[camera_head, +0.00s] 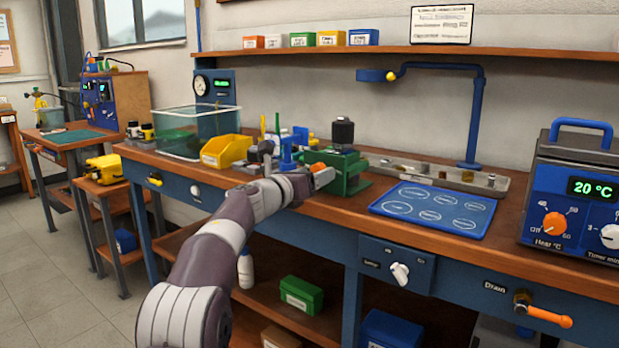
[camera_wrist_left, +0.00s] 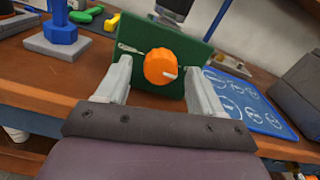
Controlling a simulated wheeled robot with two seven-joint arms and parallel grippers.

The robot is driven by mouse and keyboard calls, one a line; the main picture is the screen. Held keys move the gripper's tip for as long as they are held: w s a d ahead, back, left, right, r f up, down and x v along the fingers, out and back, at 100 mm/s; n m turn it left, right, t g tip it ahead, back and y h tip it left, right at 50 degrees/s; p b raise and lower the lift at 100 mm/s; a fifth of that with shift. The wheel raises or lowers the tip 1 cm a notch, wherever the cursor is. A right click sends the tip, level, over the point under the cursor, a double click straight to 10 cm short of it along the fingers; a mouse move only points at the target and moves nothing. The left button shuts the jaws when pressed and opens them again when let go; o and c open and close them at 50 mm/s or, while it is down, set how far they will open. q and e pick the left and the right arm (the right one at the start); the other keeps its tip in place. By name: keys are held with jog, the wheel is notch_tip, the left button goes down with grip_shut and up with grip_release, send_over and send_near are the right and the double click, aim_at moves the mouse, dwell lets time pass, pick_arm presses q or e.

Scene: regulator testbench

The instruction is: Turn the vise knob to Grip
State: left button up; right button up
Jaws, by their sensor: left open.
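The vise (camera_head: 347,172) is a green block on the bench with a dark cylinder (camera_head: 342,130) above it. Its round orange knob (camera_head: 317,167) faces the front edge. In the left wrist view the knob (camera_wrist_left: 160,67) sits on the green front plate (camera_wrist_left: 182,45), its white mark pointing right and slightly down. A small white marking shows on the plate left of the knob; no wording is readable. My left gripper (camera_wrist_left: 158,88) is open, one finger on each side of the knob in that view. I cannot tell whether they touch it. My right gripper is not in view.
A blue mat (camera_head: 433,208) with outlined shapes lies right of the vise. A yellow bin (camera_head: 226,151) and blue fixture (camera_head: 288,152) stand left. A metal tray (camera_head: 440,174) lies behind. A heater box (camera_head: 575,200) stands far right. A white knob (camera_head: 400,273) is on the bench front.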

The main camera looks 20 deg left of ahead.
pick_arm(q)
jog(key=b+v, duration=0.1)
jog(key=v, duration=1.1)
jog(key=shift+s, duration=0.3)
jog(key=shift+a, duration=0.15)
